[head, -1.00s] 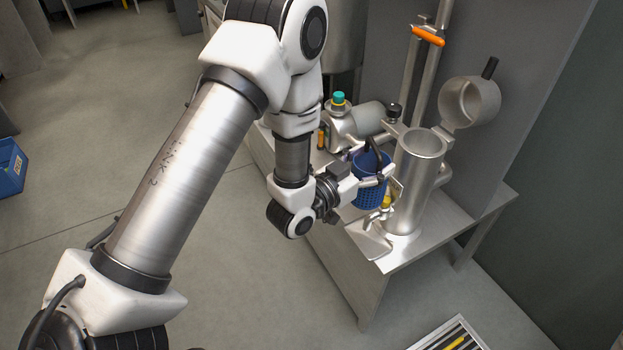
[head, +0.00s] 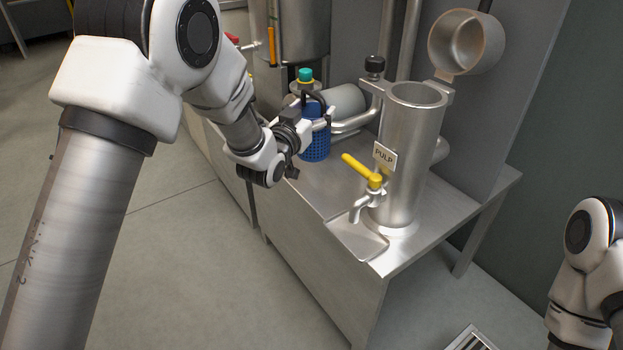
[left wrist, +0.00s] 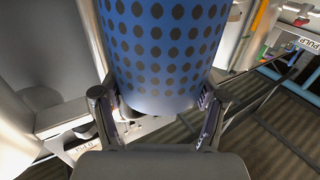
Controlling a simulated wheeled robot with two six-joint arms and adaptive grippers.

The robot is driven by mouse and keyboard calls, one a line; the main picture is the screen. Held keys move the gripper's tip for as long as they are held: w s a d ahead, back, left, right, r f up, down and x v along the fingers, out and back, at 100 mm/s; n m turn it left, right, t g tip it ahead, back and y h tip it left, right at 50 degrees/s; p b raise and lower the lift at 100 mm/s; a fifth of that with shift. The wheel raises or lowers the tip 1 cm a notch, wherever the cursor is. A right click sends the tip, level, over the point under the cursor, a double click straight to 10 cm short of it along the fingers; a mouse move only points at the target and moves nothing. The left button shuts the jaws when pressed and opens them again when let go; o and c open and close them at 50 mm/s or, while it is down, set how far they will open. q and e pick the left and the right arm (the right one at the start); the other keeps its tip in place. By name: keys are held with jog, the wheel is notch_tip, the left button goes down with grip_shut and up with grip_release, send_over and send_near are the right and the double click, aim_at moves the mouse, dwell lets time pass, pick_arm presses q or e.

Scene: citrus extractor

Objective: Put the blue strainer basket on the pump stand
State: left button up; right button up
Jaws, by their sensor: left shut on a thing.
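The blue perforated strainer basket (head: 316,143) is upright in the grip of my left gripper (head: 318,120), in front of the pump with a teal knob (head: 306,75). In the left wrist view the basket (left wrist: 165,50) fills the upper middle, between the two fingers of the gripper (left wrist: 158,104). The steel stand (head: 318,187) bearing the pump lies under and beside the basket. I cannot tell if the basket's bottom touches it. My right gripper is out of view; only part of my right arm shows.
A steel cylinder (head: 408,150) with a PULP sign and a yellow-handled tap (head: 365,174) stands to the right of the basket. Its round lid (head: 466,42) is swung open. A large steel tank (head: 290,35) rises behind. The stand's top between basket and tap is clear.

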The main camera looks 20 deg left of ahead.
aim_at(312, 145)
pick_arm(q)
notch_tip(312, 145, down, 9)
jog(key=b, duration=0.3)
jog(key=shift+r, duration=0.1)
jog(key=o, duration=1.8)
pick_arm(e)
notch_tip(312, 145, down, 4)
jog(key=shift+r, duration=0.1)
